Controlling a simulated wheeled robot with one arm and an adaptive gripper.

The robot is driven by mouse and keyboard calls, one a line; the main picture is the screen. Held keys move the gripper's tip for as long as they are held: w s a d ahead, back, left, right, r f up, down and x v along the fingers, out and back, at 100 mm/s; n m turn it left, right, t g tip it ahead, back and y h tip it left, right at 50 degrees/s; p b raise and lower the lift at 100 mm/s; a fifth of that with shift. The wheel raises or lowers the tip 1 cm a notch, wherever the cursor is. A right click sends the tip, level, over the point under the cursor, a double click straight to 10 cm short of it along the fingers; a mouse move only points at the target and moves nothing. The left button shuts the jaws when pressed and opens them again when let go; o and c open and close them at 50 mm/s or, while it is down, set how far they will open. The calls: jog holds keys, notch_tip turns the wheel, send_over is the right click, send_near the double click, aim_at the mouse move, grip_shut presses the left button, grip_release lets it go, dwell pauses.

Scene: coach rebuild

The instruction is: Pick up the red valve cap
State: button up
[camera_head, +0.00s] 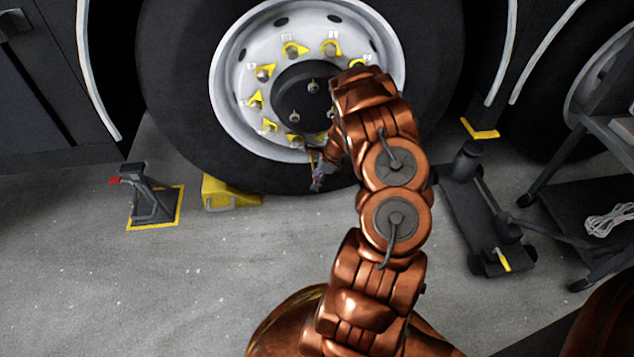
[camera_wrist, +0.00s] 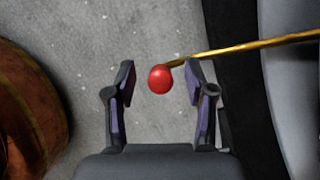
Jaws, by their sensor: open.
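The red valve cap (camera_wrist: 160,79) is a small round red cap at the end of a thin brass-coloured stem (camera_wrist: 240,48) in the wrist view. My gripper (camera_wrist: 160,78) is open, with one dark finger on each side of the cap. The cap shows between the fingertips, with gaps on both sides; I cannot tell its exact depth. In the head view my gripper (camera_head: 316,186) hangs in front of the lower part of the tyre (camera_head: 180,100), and the cap cannot be made out there.
The large wheel has a pale rim (camera_head: 228,100) with yellow nut markers. A yellow chock (camera_head: 232,194) and a dark stand (camera_head: 150,200) are on the floor at left. A dark floor jack (camera_head: 478,215) and a cart (camera_head: 590,215) stand at right. The grey floor (camera_head: 200,285) at front left is clear.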

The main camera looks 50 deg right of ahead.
jog(key=shift+c, duration=0.3)
jog(key=c, duration=0.9)
jog(key=shift+o, duration=0.2)
jog(key=shift+r, duration=0.45)
notch_tip(320, 180, up, 3)
jog(key=shift+w+r+p, duration=0.1)
jog(key=shift+r+p, duration=0.1)
jog(key=shift+p, duration=0.95)
jog(key=s+a+r+p, duration=0.2)
jog(key=s+a+p, duration=0.1)
jog(key=s, duration=0.4)
jog(key=s+a+r+p, duration=0.3)
jog(key=s+p, duration=0.1)
jog(key=s, duration=0.4)
jog(key=shift+f, duration=0.1)
